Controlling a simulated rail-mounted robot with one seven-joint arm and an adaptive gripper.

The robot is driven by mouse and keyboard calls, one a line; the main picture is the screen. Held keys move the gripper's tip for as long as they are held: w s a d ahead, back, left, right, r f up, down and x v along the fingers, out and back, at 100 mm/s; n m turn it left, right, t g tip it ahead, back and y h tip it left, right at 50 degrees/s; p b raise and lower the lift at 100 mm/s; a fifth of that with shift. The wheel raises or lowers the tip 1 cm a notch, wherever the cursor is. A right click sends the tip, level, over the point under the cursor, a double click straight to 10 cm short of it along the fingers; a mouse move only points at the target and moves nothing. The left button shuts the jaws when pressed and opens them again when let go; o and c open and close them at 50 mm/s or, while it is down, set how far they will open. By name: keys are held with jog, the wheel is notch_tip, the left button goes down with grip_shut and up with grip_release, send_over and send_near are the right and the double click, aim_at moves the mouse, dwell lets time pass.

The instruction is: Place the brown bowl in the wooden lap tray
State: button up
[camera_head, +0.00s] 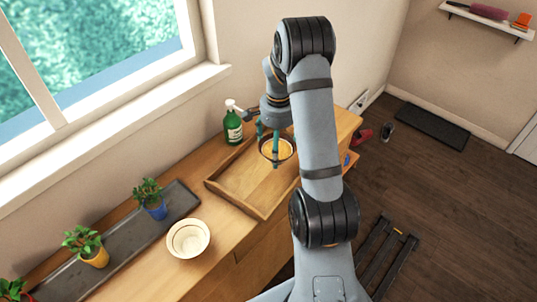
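The brown bowl (286,147), with a dark rim and a tan inside, is at the far right end of the wooden lap tray (222,191). The tray is a shallow rectangular wooden box on the counter. My gripper (268,144) points down at the bowl, with its teal fingers apart at the bowl's left side. One finger overlaps the bowl in the picture. I cannot tell whether the fingers grip the rim, or whether the bowl rests on the tray floor or is held above it. My arm hides part of the tray's right side.
A green pump bottle (233,124) stands behind the tray near the wall. A cream bowl (188,239) sits on the counter in front left. Potted plants (151,199) (88,247) stand along a dark strip (120,240) under the window. The tray's left part is empty.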

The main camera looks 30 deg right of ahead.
aim_at(267, 152)
jog(key=shift+w+a+f+p, duration=0.4)
jog(key=shift+w+a+f, duration=0.5)
jog(key=shift+w+a, duration=0.2)
notch_tip(267, 152, down, 4)
jog(key=shift+w+f+p, duration=0.1)
jog(key=shift+w+p, duration=0.05)
jog(key=shift+p, duration=0.65)
jog(key=shift+f+b, duration=0.2)
jog(key=shift+b, duration=0.1)
jog(key=o, duration=1.1)
jog(key=shift+r, duration=0.15)
notch_tip(267, 152, up, 12)
jog(key=shift+r+b, duration=0.1)
jog(key=shift+b, duration=1.05)
